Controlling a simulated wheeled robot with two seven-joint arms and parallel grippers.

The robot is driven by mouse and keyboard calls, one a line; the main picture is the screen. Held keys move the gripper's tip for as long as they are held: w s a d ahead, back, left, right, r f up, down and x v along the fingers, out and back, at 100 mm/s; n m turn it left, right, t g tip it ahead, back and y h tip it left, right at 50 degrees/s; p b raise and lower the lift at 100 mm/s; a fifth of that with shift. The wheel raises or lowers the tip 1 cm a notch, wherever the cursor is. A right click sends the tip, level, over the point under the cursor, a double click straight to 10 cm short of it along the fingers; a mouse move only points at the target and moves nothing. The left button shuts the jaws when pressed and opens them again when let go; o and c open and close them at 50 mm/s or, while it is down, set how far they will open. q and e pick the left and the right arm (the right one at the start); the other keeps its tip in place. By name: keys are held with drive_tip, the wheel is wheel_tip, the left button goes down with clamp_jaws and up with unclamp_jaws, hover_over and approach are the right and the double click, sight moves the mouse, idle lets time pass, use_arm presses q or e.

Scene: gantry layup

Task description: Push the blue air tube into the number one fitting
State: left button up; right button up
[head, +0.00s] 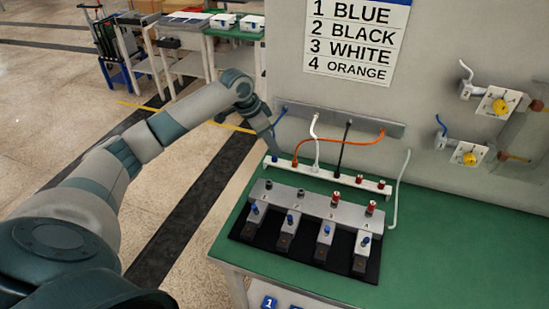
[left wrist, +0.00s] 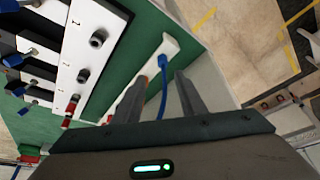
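In the left wrist view the blue tube (left wrist: 163,90) runs from near the white strip's end into the gap between the fingers of my left gripper (left wrist: 159,98). The fingers are apart, with space beside the tube. The number one fitting (head: 268,184) is on the left of the grey block; in the left wrist view the fitting (left wrist: 83,75) stands beside the "1" mark, apart from the gripper. My right gripper is not in view.
A white strip (head: 328,175) behind the grey block (head: 310,203) carries the tube ends. Black (head: 345,140), white (head: 316,135) and orange (head: 340,141) tubes hang nearby. A loose white tube (head: 399,190) stands right of the block. The green table (head: 450,240) is clear at right.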

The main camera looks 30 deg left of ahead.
use_arm(q)
drive_tip(key=shift+w+f+p, duration=0.2)
drive_tip(key=shift+f+p, duration=0.25)
drive_tip(key=x, duration=0.1)
drive_tip(key=p+x, duration=0.1)
drive_tip(key=x, duration=0.1)
drive_tip(key=shift+w+a, duration=0.1)
drive_tip(key=shift+a, duration=0.1)
drive_tip(key=shift+w+d+f+p, duration=0.15)
drive_tip(key=shift+f+p, duration=0.15)
drive_tip(key=shift+f, duration=0.3)
clamp_jaws()
